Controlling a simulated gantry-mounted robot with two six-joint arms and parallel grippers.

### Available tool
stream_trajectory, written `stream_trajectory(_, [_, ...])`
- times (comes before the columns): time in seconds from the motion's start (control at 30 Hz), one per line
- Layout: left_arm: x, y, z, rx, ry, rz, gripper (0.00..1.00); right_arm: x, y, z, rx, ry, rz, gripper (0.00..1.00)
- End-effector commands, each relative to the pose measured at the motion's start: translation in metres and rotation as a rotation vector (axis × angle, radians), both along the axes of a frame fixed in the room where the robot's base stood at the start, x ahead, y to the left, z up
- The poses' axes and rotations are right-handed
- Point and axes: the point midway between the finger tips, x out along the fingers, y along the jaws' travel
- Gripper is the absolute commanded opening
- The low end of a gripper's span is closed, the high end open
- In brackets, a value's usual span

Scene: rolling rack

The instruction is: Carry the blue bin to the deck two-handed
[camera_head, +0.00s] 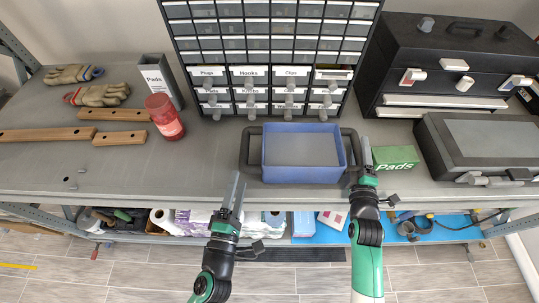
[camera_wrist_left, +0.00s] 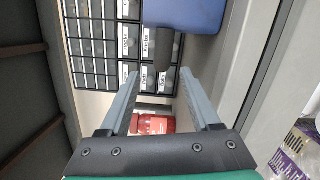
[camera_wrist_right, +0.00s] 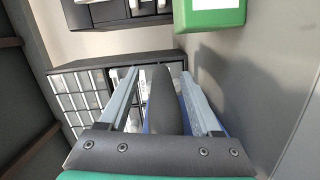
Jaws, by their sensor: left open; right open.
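The blue bin (camera_head: 302,175) sits on the grey deck in front of the drawer cabinet, with a dark loop handle on each side. My right gripper (camera_head: 362,160) is at the right handle (camera_head: 352,137). In the right wrist view, its open fingers (camera_wrist_right: 158,73) stand either side of the dark handle (camera_wrist_right: 163,103). My left gripper (camera_head: 239,182) is open and empty, in front of and below the left handle (camera_head: 245,147). In the left wrist view, that handle (camera_wrist_left: 169,55) lies just ahead of the open fingertips (camera_wrist_left: 158,75), beside the blue bin (camera_wrist_left: 195,14).
A green Pads box (camera_head: 395,158) stands close to the right gripper. The drawer cabinet (camera_head: 265,75) rises behind the bin. A red jar (camera_head: 165,116), gloves (camera_head: 98,94) and wooden bars (camera_head: 47,134) lie left. Dark cases (camera_head: 485,147) stand right. Deck left of the bin is clear.

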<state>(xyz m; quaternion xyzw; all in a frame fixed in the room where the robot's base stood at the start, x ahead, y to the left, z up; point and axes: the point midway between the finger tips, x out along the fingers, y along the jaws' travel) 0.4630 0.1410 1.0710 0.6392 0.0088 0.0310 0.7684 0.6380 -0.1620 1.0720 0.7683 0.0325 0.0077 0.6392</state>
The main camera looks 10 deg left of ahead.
Motion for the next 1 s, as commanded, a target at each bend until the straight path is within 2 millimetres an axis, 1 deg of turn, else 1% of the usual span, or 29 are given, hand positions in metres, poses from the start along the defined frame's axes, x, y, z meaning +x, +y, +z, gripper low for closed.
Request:
stream_trajectory(0.17, [-0.002, 0.0, 0.0, 0.0, 0.0, 0.001, 0.64, -0.001, 0.0, 0.0, 0.0, 0.0, 0.0, 0.65])
stream_trajectory(0.27, [-0.002, 0.0, 0.0, 0.0, 0.0, 0.001, 0.64, -0.007, 0.0, 0.0, 0.0, -0.001, 0.0, 0.65])
stream_trajectory(0.33, [-0.002, 0.0, 0.0, 0.0, 0.0, 0.001, 0.64, -0.014, -0.001, 0.0, 0.0, 0.0, 0.0, 0.65])
stream_trajectory(0.47, [-0.001, 0.0, 0.0, 0.0, 0.0, 0.001, 0.64, -0.037, -0.002, 0.0, 0.0, 0.0, 0.0, 0.65])
stream_trajectory(0.7, [-0.001, 0.0, 0.0, 0.0, 0.0, 0.001, 0.64, -0.089, -0.005, 0.001, 0.0, 0.002, 0.0, 0.65])
stream_trajectory(0.8, [-0.001, 0.0, 0.0, 0.0, 0.0, 0.001, 0.64, -0.106, -0.006, 0.002, 0.0, 0.001, 0.0, 0.65])
stream_trajectory(0.9, [-0.001, 0.0, 0.0, 0.0, 0.0, 0.001, 0.64, -0.116, -0.007, 0.003, 0.0, 0.001, 0.0, 0.65])
stream_trajectory(1.0, [-0.001, 0.0, 0.0, 0.0, 0.0, 0.001, 0.64, -0.12, -0.007, 0.004, 0.0, 0.0, 0.0, 0.65])
